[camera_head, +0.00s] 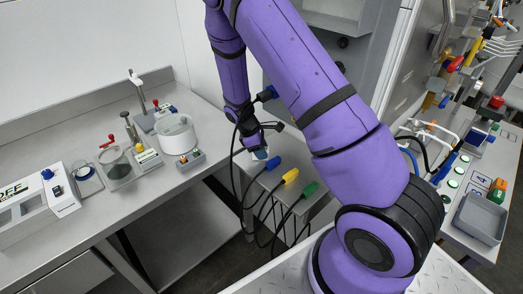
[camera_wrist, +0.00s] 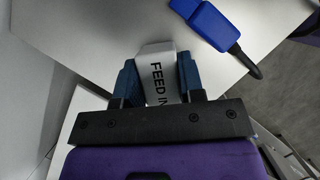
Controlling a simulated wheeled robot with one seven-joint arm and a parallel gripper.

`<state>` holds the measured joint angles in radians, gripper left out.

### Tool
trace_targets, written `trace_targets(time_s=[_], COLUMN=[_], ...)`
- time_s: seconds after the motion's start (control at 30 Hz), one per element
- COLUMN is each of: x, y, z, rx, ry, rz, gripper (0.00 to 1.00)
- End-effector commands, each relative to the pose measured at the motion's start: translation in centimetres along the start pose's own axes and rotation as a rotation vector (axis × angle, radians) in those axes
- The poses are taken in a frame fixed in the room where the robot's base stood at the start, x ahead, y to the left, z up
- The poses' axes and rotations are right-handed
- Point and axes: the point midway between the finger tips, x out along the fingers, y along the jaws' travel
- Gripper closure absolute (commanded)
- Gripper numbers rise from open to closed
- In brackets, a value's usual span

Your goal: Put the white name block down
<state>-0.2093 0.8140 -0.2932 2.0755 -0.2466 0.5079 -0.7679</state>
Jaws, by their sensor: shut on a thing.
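The white name block (camera_wrist: 158,75), with black lettering that reads "FEED IN", is clamped between the two blue fingers of my gripper (camera_wrist: 156,72) in the wrist view. Part of its lettering is hidden behind the dark gripper bar. In the head view my gripper (camera_head: 260,155) is above the left part of the small grey side table (camera_head: 305,210), and I cannot make out the block there. I cannot tell whether the block touches the tabletop.
A blue plug (camera_head: 273,163), a yellow plug (camera_head: 291,176) and a green plug (camera_head: 309,189) lie on the side table, their cables hanging off its front. The blue plug (camera_wrist: 208,22) is close to the block. The steel bench (camera_head: 130,190) with jars stands left.

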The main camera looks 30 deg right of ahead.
Motion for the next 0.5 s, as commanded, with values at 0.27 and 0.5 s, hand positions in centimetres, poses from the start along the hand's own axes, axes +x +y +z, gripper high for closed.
trace_targets(time_s=[0.27, 0.5], x=[0.11, 0.27], y=[0.03, 0.03], z=[-0.03, -0.1], rx=[0.0, 0.0], ry=[0.001, 0.001], rz=[0.0, 0.0], gripper=[0.88, 0.39])
